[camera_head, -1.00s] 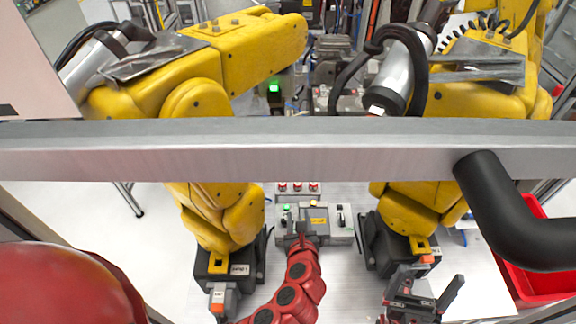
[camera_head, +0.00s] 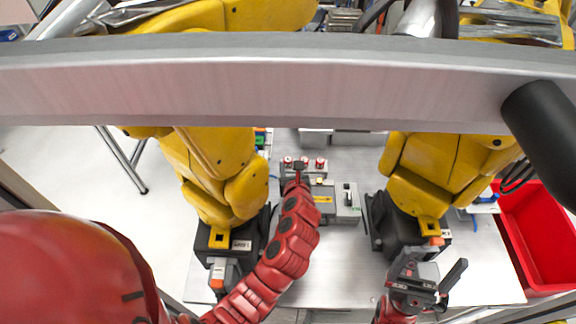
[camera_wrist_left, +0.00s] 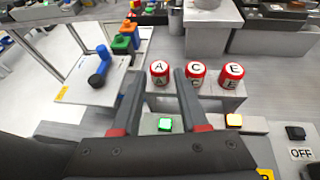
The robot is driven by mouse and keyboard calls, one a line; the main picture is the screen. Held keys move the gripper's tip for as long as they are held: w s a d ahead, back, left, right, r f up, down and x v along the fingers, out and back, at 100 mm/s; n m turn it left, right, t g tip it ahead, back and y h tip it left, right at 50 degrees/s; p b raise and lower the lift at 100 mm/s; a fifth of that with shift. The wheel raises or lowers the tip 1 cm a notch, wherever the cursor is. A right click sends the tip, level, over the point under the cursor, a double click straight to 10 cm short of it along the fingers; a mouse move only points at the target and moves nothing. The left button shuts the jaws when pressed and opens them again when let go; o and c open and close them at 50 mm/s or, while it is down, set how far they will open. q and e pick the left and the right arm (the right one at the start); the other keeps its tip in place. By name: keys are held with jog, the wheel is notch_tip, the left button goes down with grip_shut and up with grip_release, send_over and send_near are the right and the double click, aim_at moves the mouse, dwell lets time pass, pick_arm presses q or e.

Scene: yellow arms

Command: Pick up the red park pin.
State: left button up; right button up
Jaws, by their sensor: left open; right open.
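Three red-and-white pins stand in a row on a light stand, lettered A (camera_wrist_left: 160,73), C (camera_wrist_left: 195,75) and E (camera_wrist_left: 231,75) in the left wrist view. In the head view they are small, the right one (camera_head: 320,163) clearest; I cannot tell which is the park pin. My left gripper (camera_head: 296,166) is at the near side of the row; in the wrist view (camera_wrist_left: 159,82) its open fingers point at the row. Pin A shows between the fingertips, and the right fingertip is just before pin C. Contact is unclear. My right gripper (camera_head: 430,278) is open and empty, at lower right.
A grey control box (camera_head: 345,205) with a switch and buttons stands just in front of the pins. Yellow arms (camera_head: 235,195) flank the table on both sides. A metal bar (camera_head: 250,80) crosses the head view. A red bin (camera_head: 545,240) is at right.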

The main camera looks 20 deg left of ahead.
aim_at(288, 161)
pick_arm(q)
jog(key=b+x, duration=0.2)
jog(key=x, duration=0.2)
jog(key=shift+w+a+b, duration=0.1)
jog(key=shift+b, duration=0.2)
jog(key=shift+w+f, duration=0.1)
jog(key=shift+w, duration=0.15)
jog(key=shift+s, duration=0.1)
jog(key=shift+c, duration=0.5)
grip_shut()
notch_tip(288, 161, up, 10)
jog(key=p, duration=1.1)
jog(key=shift+a, duration=0.1)
